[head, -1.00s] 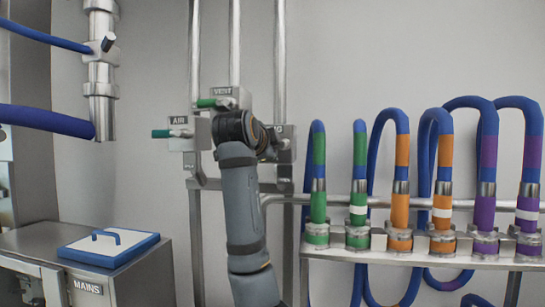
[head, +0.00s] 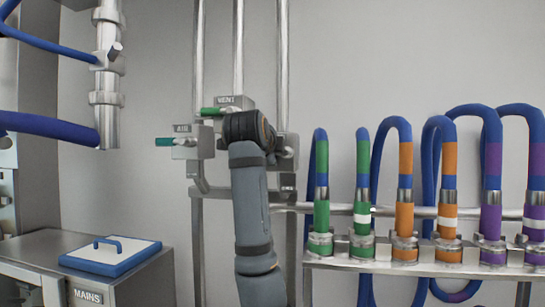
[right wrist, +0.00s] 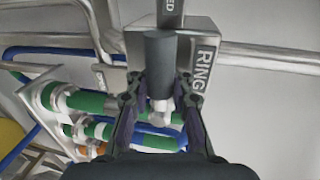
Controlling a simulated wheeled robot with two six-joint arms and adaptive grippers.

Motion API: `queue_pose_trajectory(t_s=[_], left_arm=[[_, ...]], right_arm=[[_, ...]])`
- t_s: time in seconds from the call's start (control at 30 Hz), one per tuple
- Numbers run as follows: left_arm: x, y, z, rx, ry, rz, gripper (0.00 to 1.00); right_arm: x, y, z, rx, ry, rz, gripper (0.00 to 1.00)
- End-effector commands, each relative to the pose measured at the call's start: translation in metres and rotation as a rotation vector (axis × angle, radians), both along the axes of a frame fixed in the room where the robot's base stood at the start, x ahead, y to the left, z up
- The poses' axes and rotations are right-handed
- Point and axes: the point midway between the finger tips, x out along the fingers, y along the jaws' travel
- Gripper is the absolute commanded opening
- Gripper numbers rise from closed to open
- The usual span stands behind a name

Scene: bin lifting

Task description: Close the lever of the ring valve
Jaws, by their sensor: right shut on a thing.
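The ring valve's grey box (right wrist: 205,38), marked RING, fills the upper middle of the right wrist view. Its dark grey lever grip (right wrist: 160,58) points down in that picture. My right gripper (right wrist: 160,92) is shut on the lever, with one finger on each side. In the head view my right arm reaches up to the valve panel, and its wrist hides the gripper and the lever. Part of a valve box (head: 290,150) shows just right of the wrist. My left gripper is in neither view.
The AIR valve (head: 183,142) and VENT valve (head: 230,103), with green levers, are close left of my wrist. A rack (head: 430,268) of coloured hoses stands on the right. A steel cabinet (head: 40,250) with a blue-edged lid (head: 110,257) is at lower left.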

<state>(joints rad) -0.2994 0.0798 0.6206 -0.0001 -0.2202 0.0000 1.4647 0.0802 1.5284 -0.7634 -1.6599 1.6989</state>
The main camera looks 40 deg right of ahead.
Motion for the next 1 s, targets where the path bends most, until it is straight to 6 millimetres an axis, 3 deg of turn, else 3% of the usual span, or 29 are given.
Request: queue_pose_trajectory(t_s=[0.13,0.17,0.37,0.73,1.0], left_arm=[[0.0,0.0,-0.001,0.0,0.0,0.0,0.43],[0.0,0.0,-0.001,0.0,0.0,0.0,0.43],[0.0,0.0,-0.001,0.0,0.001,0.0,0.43],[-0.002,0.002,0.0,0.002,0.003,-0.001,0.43],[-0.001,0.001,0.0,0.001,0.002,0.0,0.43]], right_arm=[[0.0,0.001,-0.005,0.01,0.009,-0.002,0.0],[0.0,0.001,-0.005,0.01,0.009,-0.002,0.19],[0.0,0.001,-0.004,0.007,0.008,-0.002,0.45],[-0.004,0.005,-0.001,0.004,0.006,0.001,0.45],[-0.042,0.052,0.012,0.005,0.002,0.005,0.45]])
